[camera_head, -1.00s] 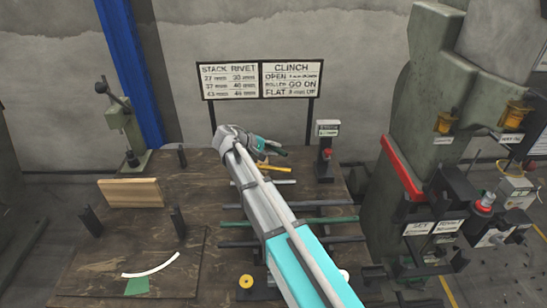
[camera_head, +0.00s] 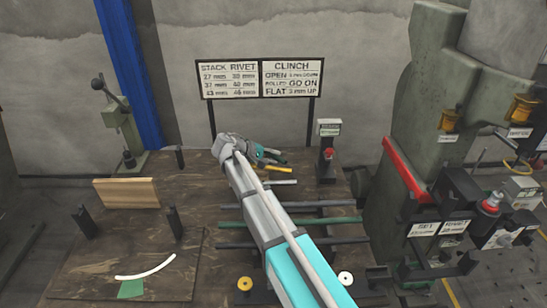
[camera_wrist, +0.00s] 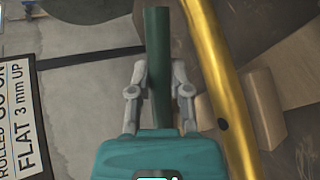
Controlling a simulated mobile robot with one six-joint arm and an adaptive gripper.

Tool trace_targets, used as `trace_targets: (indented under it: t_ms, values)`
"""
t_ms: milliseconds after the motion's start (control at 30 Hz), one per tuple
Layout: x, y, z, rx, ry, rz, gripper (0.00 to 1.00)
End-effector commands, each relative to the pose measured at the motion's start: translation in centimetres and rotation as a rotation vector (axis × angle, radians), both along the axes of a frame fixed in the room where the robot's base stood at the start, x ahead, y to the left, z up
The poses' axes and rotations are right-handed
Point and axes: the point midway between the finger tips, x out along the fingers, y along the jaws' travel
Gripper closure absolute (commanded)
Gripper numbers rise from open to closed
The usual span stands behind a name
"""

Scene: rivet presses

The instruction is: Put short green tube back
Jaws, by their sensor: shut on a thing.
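The short green tube (camera_wrist: 158,45) is dark green and held between the two fingers of my gripper (camera_wrist: 159,74) in the wrist view, pointing away from the palm. In the head view my gripper (camera_head: 264,157) is over the back of the wooden table, and the tube (camera_head: 275,161) shows only as a small dark piece by the fingers. A yellow tube (camera_wrist: 218,75) passes to the right of the held tube in the wrist view. In the head view the yellow tube (camera_head: 279,169) lies just below the gripper. Whether they touch cannot be told.
Several longer tubes, one green (camera_head: 345,219), lie across the table (camera_head: 120,240), partly behind my arm. A post with a red button (camera_head: 328,155) stands right of the gripper. A signboard (camera_head: 260,79) stands behind. A large press (camera_head: 425,130) is at right, a wooden block (camera_head: 125,193) at left.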

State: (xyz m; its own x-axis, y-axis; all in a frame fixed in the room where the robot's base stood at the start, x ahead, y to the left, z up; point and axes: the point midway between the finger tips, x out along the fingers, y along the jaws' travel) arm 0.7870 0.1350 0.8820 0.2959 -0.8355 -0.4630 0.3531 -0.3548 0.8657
Motion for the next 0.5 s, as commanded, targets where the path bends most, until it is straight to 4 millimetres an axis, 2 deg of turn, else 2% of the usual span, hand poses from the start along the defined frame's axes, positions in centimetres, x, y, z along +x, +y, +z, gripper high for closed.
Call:
trace_targets:
  t_ms: [500]
  values:
    - [0.00, 0.01, -1.13, 0.000, 0.000, 0.000, 1.00]
